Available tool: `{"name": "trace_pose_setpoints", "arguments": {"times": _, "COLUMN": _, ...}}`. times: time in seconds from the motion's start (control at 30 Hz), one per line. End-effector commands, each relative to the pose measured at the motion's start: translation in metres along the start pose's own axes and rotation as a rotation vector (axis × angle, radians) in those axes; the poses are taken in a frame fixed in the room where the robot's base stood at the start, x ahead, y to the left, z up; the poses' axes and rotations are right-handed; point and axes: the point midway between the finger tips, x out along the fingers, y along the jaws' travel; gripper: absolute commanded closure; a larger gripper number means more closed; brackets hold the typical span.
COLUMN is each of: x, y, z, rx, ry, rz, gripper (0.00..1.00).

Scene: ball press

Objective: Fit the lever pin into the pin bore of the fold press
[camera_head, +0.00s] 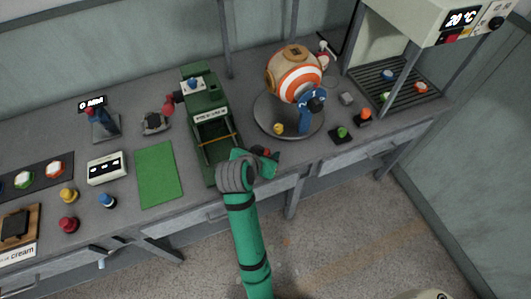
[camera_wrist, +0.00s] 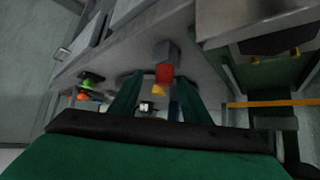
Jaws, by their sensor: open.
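The fold press (camera_head: 207,128) is a long green machine on the bench, with a yellow bar across its open front part. Part of it shows at the right of the wrist view, with the yellow bar (camera_wrist: 275,103). My gripper (camera_head: 268,158) is open at the bench's front edge, just right of the press's front end. A small red piece (camera_wrist: 164,74) with a yellow tip and grey block shows beyond and between my fingers, seemingly not held; it may be the lever pin. I cannot make out the pin bore.
A round grey stand (camera_head: 263,118) with an orange-and-white ball (camera_head: 294,76) is right of the press. A green mat (camera_head: 158,174) lies to its left. Small green (camera_head: 341,133) and orange (camera_head: 365,117) button pieces sit farther right. A rack cabinet (camera_head: 395,85) stands back right.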

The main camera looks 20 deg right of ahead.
Motion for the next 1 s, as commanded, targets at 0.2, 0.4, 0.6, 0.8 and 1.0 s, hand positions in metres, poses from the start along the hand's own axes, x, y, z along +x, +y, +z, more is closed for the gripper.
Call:
{"name": "trace_pose_setpoints", "arguments": {"times": 0.2, "x": 0.016, "y": -0.003, "z": 0.0, "rx": -0.003, "ry": -0.001, "rz": -0.002, "gripper": 0.57}}
{"name": "trace_pose_setpoints", "arguments": {"times": 0.4, "x": 0.044, "y": -0.006, "z": 0.001, "rx": -0.005, "ry": -0.002, "rz": -0.003, "gripper": 0.57}}
{"name": "trace_pose_setpoints", "arguments": {"times": 0.6, "x": 0.055, "y": -0.006, "z": 0.001, "rx": -0.004, "ry": 0.0, "rz": -0.004, "gripper": 0.57}}
{"name": "trace_pose_setpoints", "arguments": {"times": 0.8, "x": 0.054, "y": -0.006, "z": 0.0, "rx": -0.004, "ry": 0.0, "rz": -0.004, "gripper": 0.62}}
{"name": "trace_pose_setpoints", "arguments": {"times": 1.0, "x": 0.054, "y": -0.006, "z": 0.0, "rx": -0.004, "ry": 0.0, "rz": -0.004, "gripper": 1.0}}
